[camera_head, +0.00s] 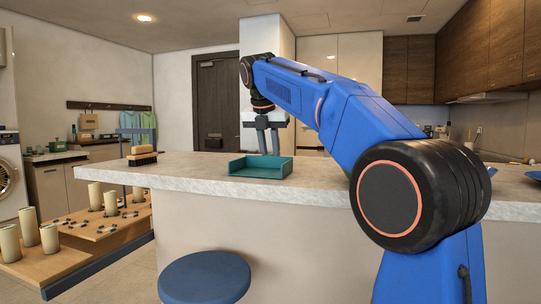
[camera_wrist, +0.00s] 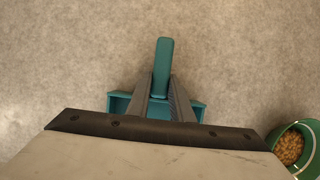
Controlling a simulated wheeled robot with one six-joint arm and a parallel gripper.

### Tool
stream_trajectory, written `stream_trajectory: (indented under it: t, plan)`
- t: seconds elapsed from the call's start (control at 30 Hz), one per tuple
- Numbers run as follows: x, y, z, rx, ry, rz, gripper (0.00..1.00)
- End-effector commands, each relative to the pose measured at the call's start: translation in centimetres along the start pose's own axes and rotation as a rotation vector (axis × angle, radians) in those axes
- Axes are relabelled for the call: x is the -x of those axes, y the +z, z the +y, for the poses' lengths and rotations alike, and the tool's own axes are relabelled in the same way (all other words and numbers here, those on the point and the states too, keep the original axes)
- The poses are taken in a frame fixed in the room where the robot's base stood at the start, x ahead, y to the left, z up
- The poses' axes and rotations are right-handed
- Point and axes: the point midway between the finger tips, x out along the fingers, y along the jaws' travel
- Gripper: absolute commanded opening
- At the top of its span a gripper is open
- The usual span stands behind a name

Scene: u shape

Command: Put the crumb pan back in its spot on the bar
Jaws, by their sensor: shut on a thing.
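The crumb pan (camera_head: 258,168) is a teal, shallow tray, level at the bar top (camera_head: 205,170) in the head view. I cannot tell whether it rests on the surface or hangs just above it. My gripper (camera_head: 269,153) points straight down at the pan, its fingers shut on it. In the wrist view, the teal handle (camera_wrist: 163,65) shows between the two dark fingers, and the pan's corners (camera_wrist: 118,103) stick out on both sides. The gripper's body hides the rest of the pan there.
A wooden brush (camera_head: 142,156) with dark bristles lies near the bar's left end. A green bowl (camera_wrist: 310,143) of brown bits stands to the right in the wrist view. A blue stool (camera_head: 205,277) stands before the bar. Bare bar top lies left of the pan.

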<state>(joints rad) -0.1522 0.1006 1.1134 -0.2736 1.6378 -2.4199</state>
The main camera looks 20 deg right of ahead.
Motion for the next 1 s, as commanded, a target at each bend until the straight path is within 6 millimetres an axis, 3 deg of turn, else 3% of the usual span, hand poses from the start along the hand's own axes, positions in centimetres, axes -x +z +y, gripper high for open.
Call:
stream_trajectory:
  t: [0.3,0.33,0.4,0.77,1.0]
  plan:
    - [-0.2,-0.1,0.0,0.000,0.000,0.000,0.00]
    - [-0.2,-0.1,0.0,0.000,0.000,0.000,0.27]
    - [-0.1,0.0,0.0,0.000,0.000,0.000,0.39]
    - [0.2,0.1,0.0,0.000,0.001,-0.001,0.39]
    - [3.5,0.1,0.1,0.001,0.002,-0.002,0.39]
